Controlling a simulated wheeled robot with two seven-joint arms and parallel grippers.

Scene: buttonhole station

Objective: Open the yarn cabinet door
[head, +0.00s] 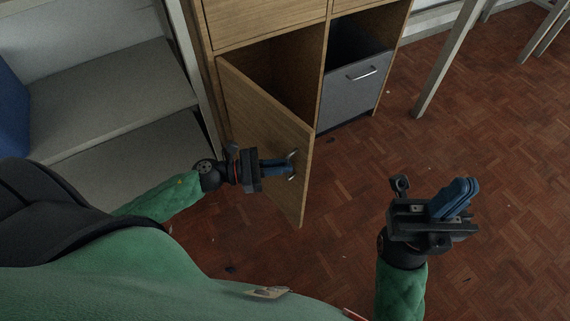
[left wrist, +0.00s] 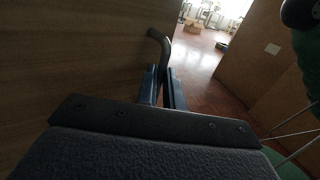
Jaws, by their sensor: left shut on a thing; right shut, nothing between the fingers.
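The wooden cabinet door (head: 262,128) stands partly open in the head view, hinged at its left edge and swung out towards me. Its metal handle (head: 292,158) is near the door's free edge. My left gripper (head: 290,168) is shut on the handle. In the left wrist view the blue fingers (left wrist: 163,88) close at the lower part of the curved handle (left wrist: 160,45), beside the door's wooden face (left wrist: 70,60). My right gripper (head: 459,196) is shut and empty, over the floor at the right, away from the cabinet. The opening behind the door looks dark inside.
A grey drawer (head: 352,92) with a bar handle sits in the cabinet right of the opening. Grey shelves (head: 110,90) stand close on the left. A table leg (head: 445,60) rises at the right. The parquet floor (head: 500,130) is mostly clear.

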